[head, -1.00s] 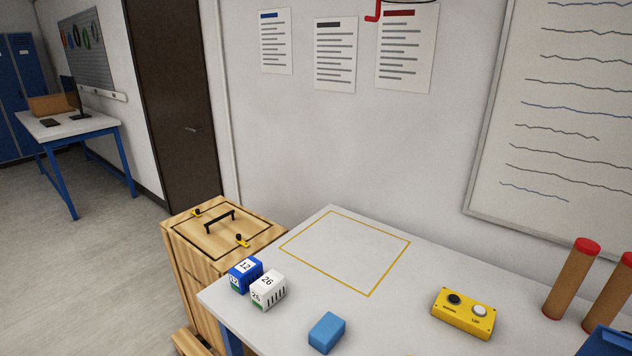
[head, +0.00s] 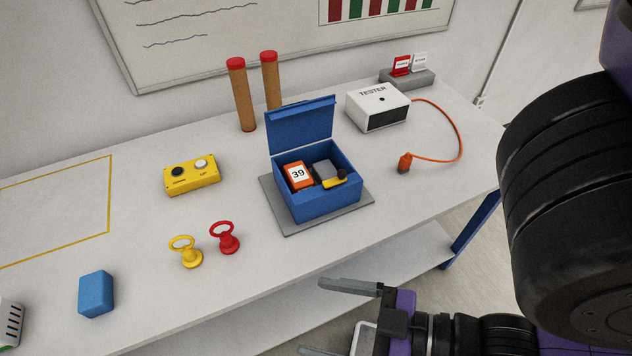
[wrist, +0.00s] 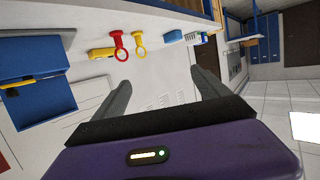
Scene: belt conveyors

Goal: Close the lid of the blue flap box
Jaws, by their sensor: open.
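The blue flap box (head: 325,207) stands on a grey mat (head: 281,219) on the white table in the head view. Its blue lid (head: 301,127) is open and stands up at the back edge. Inside are an orange block marked 39 (head: 299,176), a grey block (head: 325,169) and a yellow piece with a black knob (head: 335,183). My gripper (head: 312,317) is open and empty, in front of the table edge and apart from the box. In the wrist view the box (wrist: 42,104) shows at the left, beside the open fingers.
A yellow ring handle (head: 186,254) and a red one (head: 227,240) stand left of the box. A yellow button box (head: 192,175), two red-capped tubes (head: 241,95) and a white tester (head: 378,104) with an orange cable are around it. A blue block (head: 96,293) lies at the left.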

